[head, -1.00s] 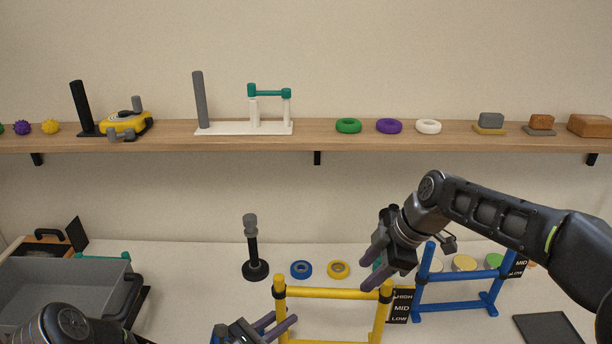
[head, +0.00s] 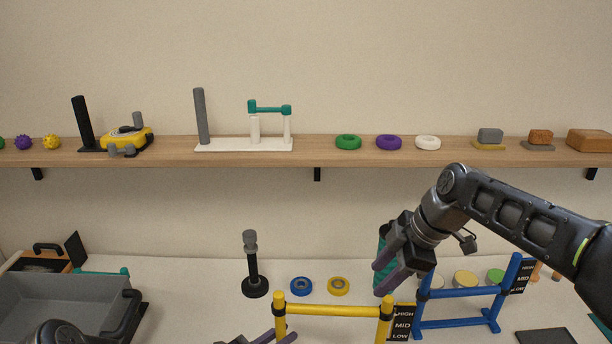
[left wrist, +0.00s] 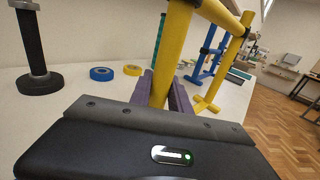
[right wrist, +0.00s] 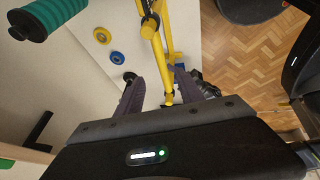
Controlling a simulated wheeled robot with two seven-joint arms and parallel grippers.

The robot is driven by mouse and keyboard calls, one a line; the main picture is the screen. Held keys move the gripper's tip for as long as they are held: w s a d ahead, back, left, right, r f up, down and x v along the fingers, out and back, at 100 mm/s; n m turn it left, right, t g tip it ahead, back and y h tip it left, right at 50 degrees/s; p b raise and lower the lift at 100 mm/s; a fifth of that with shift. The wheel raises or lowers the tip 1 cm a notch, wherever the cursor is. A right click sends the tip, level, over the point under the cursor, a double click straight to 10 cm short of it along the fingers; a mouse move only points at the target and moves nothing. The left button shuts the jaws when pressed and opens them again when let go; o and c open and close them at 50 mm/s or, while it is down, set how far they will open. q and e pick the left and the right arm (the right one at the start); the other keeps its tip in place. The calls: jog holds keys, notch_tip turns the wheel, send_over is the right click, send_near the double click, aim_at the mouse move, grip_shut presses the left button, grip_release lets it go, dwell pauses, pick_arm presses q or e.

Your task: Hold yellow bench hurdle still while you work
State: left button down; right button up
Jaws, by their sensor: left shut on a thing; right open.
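The yellow bench hurdle (head: 335,310) stands upright at the front middle of the table; its lower part is cut off in the head view. My left gripper (head: 272,338) is low at its left post. In the left wrist view, its purple fingers (left wrist: 162,92) are shut around the yellow post (left wrist: 172,50). My right gripper (head: 396,272) is open and empty, above and near the hurdle's right post. In the right wrist view, the yellow frame (right wrist: 154,28) shows beyond the open fingers (right wrist: 158,85).
A blue hurdle (head: 460,292) stands to the right. A teal cylinder (head: 381,262) is partly hidden behind my right gripper. Blue (head: 301,286) and yellow (head: 339,286) rings and a black stand (head: 254,270) are behind. A grey bin (head: 60,305) is left.

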jog(key=v, duration=0.7)
jog(key=shift+r, duration=0.25)
jog(key=shift+s, duration=0.1)
pick_arm(q)
jog(key=c, duration=1.1)
grip_release()
jog(key=shift+c, duration=0.2)
jog(key=v, duration=1.2)
jog(key=shift+s+d, duration=0.1)
pick_arm(e)
jog(key=shift+d, duration=0.15)
